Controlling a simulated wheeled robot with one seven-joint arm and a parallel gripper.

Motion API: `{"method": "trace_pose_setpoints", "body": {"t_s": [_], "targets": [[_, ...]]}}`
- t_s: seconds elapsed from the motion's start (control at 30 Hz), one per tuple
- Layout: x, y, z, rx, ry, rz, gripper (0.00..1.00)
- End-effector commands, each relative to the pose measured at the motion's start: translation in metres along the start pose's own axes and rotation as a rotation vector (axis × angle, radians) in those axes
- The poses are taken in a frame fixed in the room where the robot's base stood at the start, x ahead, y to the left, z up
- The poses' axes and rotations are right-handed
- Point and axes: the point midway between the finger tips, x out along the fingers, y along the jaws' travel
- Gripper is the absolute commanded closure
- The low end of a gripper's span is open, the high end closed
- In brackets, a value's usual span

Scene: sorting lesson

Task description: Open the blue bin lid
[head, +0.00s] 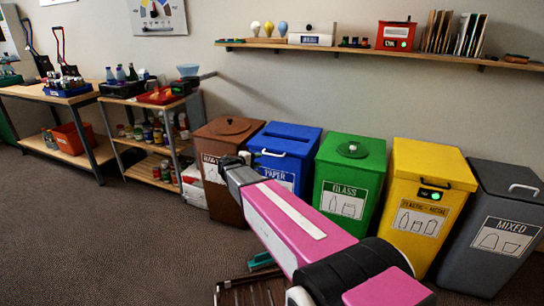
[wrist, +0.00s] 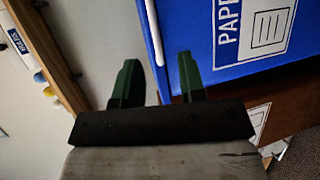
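The blue bin (head: 298,139), labelled PAPER, stands against the wall between the brown and green bins. Its lid (head: 290,131) has a dark slot and looks closed. A white bar handle (head: 272,153) is at the lid's front edge. In the wrist view the blue bin (wrist: 200,30) fills the upper right, with the white handle (wrist: 153,32) along its edge. In the head view my arm hides most of the fingers.
The brown bin (head: 223,129) is close on the left. The green glass bin (head: 350,158), yellow bin (head: 425,185) and grey mixed bin (head: 500,215) stand to the right. A wall shelf (head: 350,47) runs above. Carpet (head: 110,240) is clear at left.

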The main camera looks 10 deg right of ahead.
Motion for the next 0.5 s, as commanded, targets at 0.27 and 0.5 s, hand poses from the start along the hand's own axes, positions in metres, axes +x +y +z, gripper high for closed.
{"method": "trace_pose_setpoints", "body": {"t_s": [0.27, 0.5], "targets": [[0.016, 0.006, -0.008, -0.010, 0.009, 0.034, 0.63], [0.058, 0.007, -0.008, -0.010, 0.007, 0.033, 0.63]]}}
